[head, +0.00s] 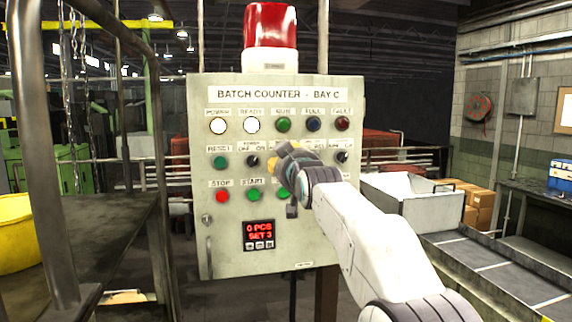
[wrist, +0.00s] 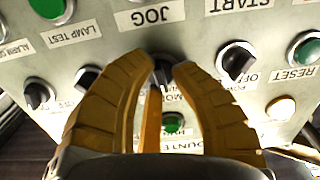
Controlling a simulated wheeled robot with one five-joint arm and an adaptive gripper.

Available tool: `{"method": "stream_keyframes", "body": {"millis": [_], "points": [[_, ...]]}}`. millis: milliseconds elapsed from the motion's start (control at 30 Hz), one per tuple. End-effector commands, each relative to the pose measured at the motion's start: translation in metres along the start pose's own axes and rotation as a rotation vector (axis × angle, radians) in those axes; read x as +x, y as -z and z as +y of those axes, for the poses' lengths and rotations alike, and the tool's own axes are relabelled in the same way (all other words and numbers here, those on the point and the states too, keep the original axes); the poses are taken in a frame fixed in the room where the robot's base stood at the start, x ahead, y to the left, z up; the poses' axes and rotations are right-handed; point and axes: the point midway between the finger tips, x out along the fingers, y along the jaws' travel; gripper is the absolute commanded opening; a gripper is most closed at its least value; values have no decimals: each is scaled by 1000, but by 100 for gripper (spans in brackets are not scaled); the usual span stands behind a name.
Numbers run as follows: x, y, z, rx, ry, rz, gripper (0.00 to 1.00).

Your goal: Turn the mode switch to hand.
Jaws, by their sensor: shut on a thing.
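The grey control panel (head: 225,250) faces me, headed "BATCH COUNTER - BAY C". In the wrist view the panel appears upside down. A black knob (wrist: 162,74), with a label starting "MO" partly hidden beside it, sits between my two yellow fingertips, which are shut on it. My gripper (head: 283,160) reaches the middle of the panel in the head view and hides this knob there. The position that the knob points to cannot be read; its label is mostly covered by the fingers.
A black power off/on knob (wrist: 237,62) sits close beside my finger, with a green reset button (wrist: 305,48) beyond it. Other black knobs (wrist: 38,95) are on the opposite side. A red stop button (head: 222,196) and a red display (head: 258,235) are lower on the panel.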

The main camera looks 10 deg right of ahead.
Motion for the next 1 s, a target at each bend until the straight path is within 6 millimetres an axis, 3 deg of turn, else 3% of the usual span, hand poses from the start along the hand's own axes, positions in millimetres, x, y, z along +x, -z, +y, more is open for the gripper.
{"method": "stream_keyframes", "body": {"millis": [33, 500, 1000], "points": [[-2, 7, 0, -41, -1, 19, 0], [-2, 8, -1, -361, -2, 19, 0], [-2, 8, -2, -452, -2, 19, 0]]}}
